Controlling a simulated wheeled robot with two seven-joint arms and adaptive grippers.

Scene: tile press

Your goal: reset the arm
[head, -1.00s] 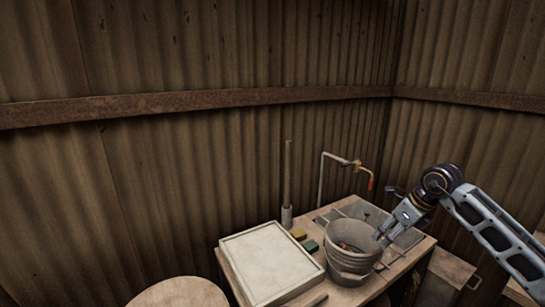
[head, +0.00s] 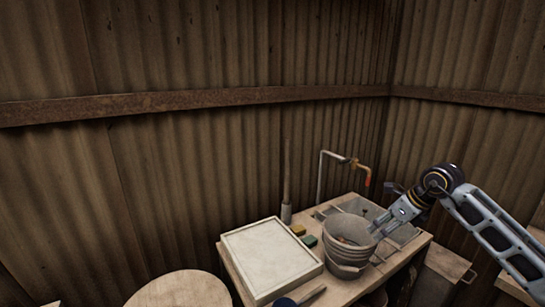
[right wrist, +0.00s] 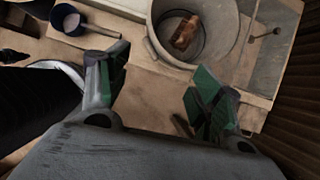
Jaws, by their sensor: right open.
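My right arm comes in from the right in the head view. Its gripper (head: 382,226) is at the right rim of a grey bucket (head: 347,262). In the right wrist view the gripper (right wrist: 155,95) is open, with its green-padded fingers spread and nothing between them. The bucket (right wrist: 222,62) lies beyond the fingertips there, with a brown block (right wrist: 187,32) inside it. My left gripper is not in view.
The bucket stands on a wooden bench with a white-topped tray (head: 270,262), small yellow (head: 298,229) and green (head: 310,241) blocks, a sink (head: 362,209) and a tap (head: 366,172). A dark, handled pot (right wrist: 66,19) lies near the bench front. A round top (head: 180,290) stands at left.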

